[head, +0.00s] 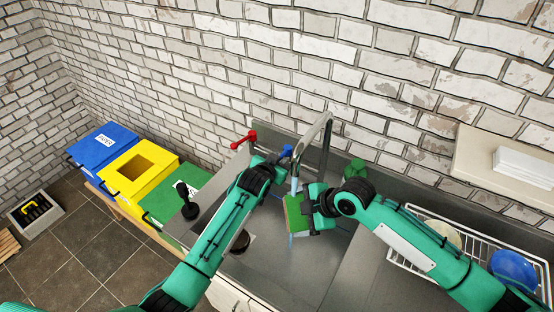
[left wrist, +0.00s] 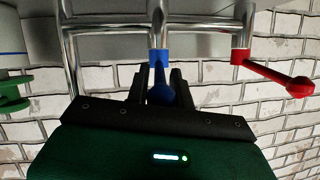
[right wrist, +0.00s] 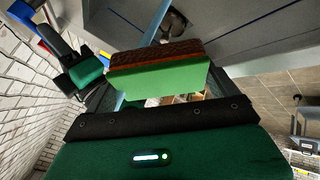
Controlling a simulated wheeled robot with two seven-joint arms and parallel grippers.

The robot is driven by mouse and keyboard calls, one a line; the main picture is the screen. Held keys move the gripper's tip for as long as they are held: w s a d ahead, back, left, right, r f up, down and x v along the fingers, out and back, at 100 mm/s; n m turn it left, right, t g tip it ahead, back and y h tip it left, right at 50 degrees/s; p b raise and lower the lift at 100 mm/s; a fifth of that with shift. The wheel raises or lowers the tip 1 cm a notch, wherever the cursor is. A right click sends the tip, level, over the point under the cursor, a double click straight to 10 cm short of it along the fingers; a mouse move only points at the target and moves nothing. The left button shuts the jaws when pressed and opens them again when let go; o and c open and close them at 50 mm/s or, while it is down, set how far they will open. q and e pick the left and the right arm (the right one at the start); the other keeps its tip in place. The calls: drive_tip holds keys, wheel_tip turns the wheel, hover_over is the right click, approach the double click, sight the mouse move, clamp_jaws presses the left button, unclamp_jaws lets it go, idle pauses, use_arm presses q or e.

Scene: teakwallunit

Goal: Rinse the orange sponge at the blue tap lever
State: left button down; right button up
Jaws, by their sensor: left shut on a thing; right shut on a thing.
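The sponge (head: 296,214) has a green face and a brownish-orange layer, which looks dark in the right wrist view (right wrist: 157,75). My right gripper (head: 308,208) is shut on it and holds it above the sink, below the tap spout (head: 318,130). A pale blue stream of water (head: 294,186) comes down at the sponge; it also shows in the right wrist view (right wrist: 155,22). My left gripper (head: 281,163) is shut on the blue tap lever (head: 287,150). In the left wrist view the blue lever (left wrist: 160,92) lies between the two fingers.
A red tap lever (head: 243,140) is left of the blue one. A white dish rack (head: 425,262) with a bowl and a blue item stands at the right. Blue (head: 104,143), yellow (head: 139,167) and green bins stand at the left. A green object (head: 355,171) is behind my right gripper.

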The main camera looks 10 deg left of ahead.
use_arm(q)
drive_tip(key=c, duration=1.5)
unclamp_jaws()
drive_tip(key=shift+o, duration=0.2)
drive_tip(key=v, duration=1.2)
